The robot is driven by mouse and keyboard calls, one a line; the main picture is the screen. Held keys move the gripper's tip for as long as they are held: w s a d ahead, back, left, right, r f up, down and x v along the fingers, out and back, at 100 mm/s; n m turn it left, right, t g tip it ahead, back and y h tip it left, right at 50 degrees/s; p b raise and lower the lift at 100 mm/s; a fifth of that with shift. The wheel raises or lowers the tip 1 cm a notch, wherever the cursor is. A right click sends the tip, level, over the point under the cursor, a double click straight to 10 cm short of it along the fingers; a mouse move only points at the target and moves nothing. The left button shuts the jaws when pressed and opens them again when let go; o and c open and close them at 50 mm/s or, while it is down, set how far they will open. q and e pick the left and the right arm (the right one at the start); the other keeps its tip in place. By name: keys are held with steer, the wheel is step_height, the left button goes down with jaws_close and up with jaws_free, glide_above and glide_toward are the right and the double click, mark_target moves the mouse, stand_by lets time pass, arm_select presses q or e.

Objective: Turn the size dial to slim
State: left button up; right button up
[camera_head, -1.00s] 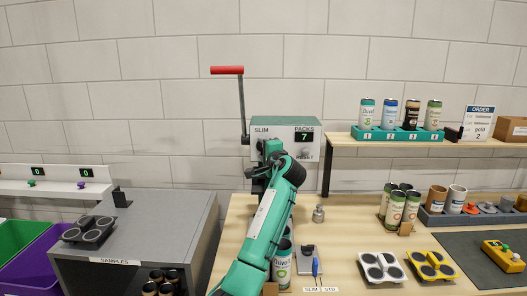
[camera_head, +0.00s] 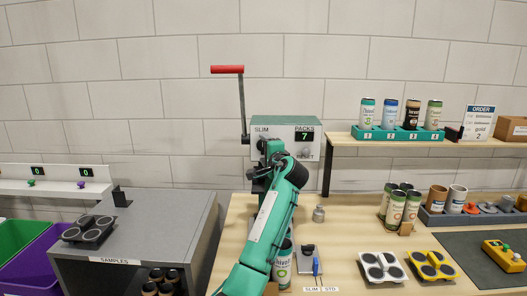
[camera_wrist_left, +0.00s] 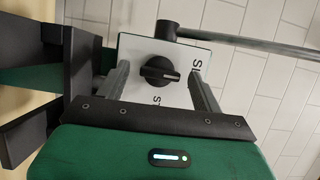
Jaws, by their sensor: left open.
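The size dial (camera_wrist_left: 159,71) is a black round knob with a raised bar, on a white plate (camera_wrist_left: 133,48) in the left wrist view. The bar lies about crosswise in that view. The SLIM lettering (camera_wrist_left: 192,67) is partly hidden by a finger, and the STD lettering (camera_wrist_left: 157,100) is partly cut off below the knob. My left gripper (camera_wrist_left: 159,74) is open, one finger on each side of the dial with gaps visible. In the head view my left gripper (camera_head: 267,152) covers the dial on the green machine (camera_head: 287,122). My right gripper is not in view.
A crank with a red handle (camera_head: 227,69) rises at the machine's left. A counter (camera_head: 304,136) reads 7, above RESET. Cans (camera_head: 283,265) and a blue pen-like tool (camera_head: 316,268) are near my arm. A shelf (camera_head: 345,138) with cans stands right.

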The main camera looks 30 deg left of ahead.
arm_select(q)
steer(key=b+v, duration=0.2)
steer(key=v, duration=1)
steer(key=shift+s+d, duration=0.2)
steer(key=shift+d, duration=0.1)
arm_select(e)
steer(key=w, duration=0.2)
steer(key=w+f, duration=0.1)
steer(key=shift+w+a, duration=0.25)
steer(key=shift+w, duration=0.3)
